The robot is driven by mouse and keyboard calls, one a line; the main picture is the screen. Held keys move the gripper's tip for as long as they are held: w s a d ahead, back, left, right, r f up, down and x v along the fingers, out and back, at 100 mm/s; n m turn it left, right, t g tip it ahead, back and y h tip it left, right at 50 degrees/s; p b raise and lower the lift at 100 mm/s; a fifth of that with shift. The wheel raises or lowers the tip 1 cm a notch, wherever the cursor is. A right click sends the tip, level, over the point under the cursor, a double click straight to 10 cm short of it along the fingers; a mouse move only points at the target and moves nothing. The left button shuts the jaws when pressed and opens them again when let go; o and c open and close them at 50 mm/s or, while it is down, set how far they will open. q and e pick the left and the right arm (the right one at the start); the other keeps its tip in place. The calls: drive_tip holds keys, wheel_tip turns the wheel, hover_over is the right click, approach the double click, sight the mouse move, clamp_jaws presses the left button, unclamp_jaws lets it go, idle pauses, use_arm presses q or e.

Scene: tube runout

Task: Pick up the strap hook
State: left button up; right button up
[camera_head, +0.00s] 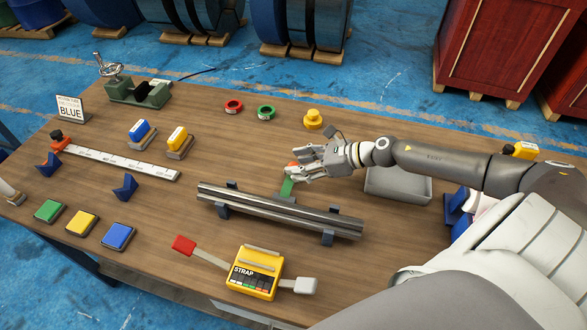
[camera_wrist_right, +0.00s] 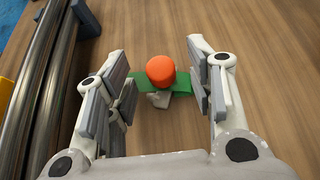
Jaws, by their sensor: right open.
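A small tool with an orange round knob and a green strip, which looks like the strap hook (camera_wrist_right: 181,83), lies on the wooden table (camera_head: 150,215). A pale grey part shows below the knob. In the head view its green end (camera_head: 288,187) sticks out beside my right gripper (camera_head: 292,171), which hides much of the rest. In the right wrist view my right gripper (camera_wrist_right: 158,82) is open, with one set of fingers on each side of the tool. The knob is between them, with gaps to the fingers. My left gripper is not in view.
Steel tubes (camera_head: 280,210) lie on blue supports close left of the right gripper. A yellow STRAP box (camera_head: 253,275) with two arms stands in front. A grey tray (camera_head: 398,186) is under my right forearm.

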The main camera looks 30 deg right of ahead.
drive_tip(key=shift+x, duration=1.3)
drive_tip(key=shift+c, duration=0.5)
clamp_jaws()
drive_tip(key=shift+r, duration=0.1)
drive_tip(key=shift+r, duration=0.5)
wheel_tip(320, 180, up, 2)
drive_tip(key=shift+r, duration=0.1)
drive_tip(key=s+a+r+p, duration=0.8)
drive_tip(key=a+p, duration=0.3)
drive_tip(key=p, duration=0.8)
drive_tip(key=shift+s+r, duration=0.35)
drive_tip(key=shift+r, duration=0.5)
